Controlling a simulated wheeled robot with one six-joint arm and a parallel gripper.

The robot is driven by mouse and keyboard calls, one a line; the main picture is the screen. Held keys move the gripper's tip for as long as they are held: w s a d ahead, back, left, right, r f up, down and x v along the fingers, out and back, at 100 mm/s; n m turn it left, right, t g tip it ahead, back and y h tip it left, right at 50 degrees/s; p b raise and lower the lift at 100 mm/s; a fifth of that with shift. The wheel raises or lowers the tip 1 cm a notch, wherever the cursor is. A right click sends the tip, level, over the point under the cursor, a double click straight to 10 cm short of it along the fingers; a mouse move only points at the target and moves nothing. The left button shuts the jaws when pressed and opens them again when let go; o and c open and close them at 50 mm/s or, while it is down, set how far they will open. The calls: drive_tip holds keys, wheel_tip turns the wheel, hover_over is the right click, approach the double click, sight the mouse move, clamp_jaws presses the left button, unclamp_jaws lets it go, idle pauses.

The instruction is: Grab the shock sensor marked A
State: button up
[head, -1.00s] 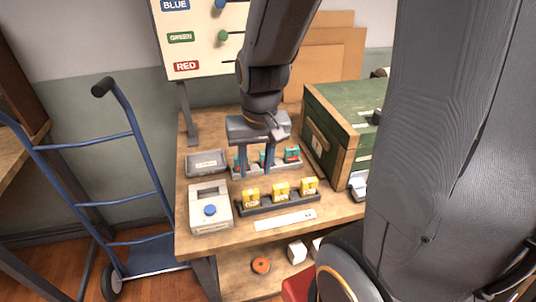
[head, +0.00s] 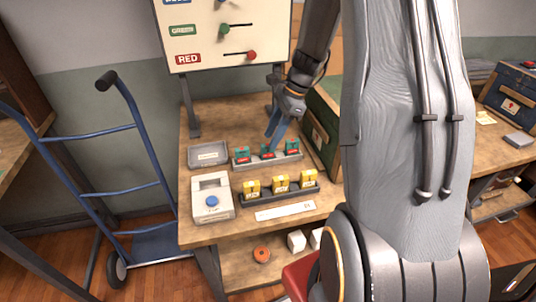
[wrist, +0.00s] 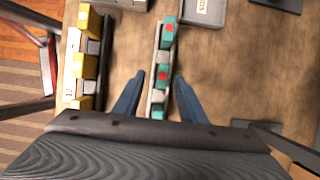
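Three teal modules with red marks stand in a grey rack (head: 247,164) on the workbench: a left one (head: 242,154), a middle one (head: 267,152) and a right one (head: 292,147). Three yellow modules (head: 281,184) stand in a dark rack in front. I cannot read a letter A on any of them. My gripper (head: 271,138) is above the teal rack, pointing down. In the wrist view its blue fingers (wrist: 160,80) are open, one each side of the teal row, level with the middle module (wrist: 163,73). Contact is not visible.
A grey tray (head: 208,155) and a white box with a blue button (head: 212,202) are left of the racks. A green crate (head: 322,125) stands close on the right. A board with sliders (head: 222,42) rises behind. A blue hand truck (head: 150,170) is at left.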

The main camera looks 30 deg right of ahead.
sight(268, 153)
drive_tip(key=shift+w+d+p+x, duration=0.1)
drive_tip(key=shift+p+x, duration=0.4)
drive_tip(key=shift+x, duration=0.85)
drive_tip(key=shift+w+d+p+x, duration=0.15)
drive_tip(key=shift+p+x, duration=0.3)
drive_tip(key=shift+x, duration=0.9)
clamp_jaws()
